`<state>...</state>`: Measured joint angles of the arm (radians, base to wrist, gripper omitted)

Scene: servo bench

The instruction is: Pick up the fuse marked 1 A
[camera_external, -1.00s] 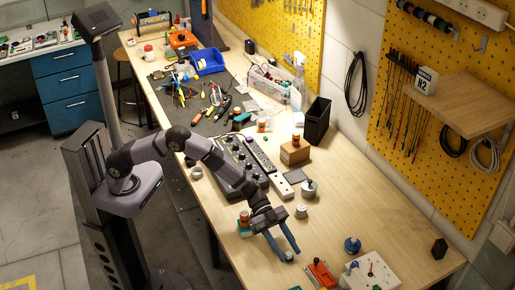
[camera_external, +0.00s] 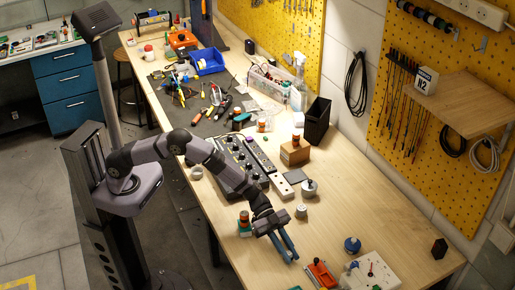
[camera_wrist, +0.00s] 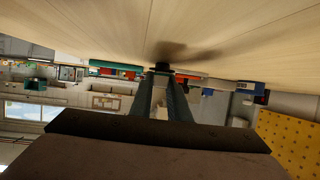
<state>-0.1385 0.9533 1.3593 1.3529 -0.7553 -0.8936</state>
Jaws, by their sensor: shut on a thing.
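My gripper (camera_external: 292,261) is low over the front part of the bench, its two blue-grey fingers close together. In the wrist view, my gripper (camera_wrist: 162,71) is shut on a small dark thing (camera_wrist: 162,66) at the fingertips, near the wooden surface. A dark shadow lies on the wood beside it. No marking can be read, so I cannot tell whether this is the fuse marked 1 A. In the external view the held thing is mostly hidden by the fingers.
A red tool (camera_external: 321,273) and a white box (camera_external: 371,274) lie to the right of my gripper. A grey cylinder (camera_external: 301,212) and an orange-topped jar (camera_external: 244,226) stand behind. Bare wood (camera_external: 335,222) lies between.

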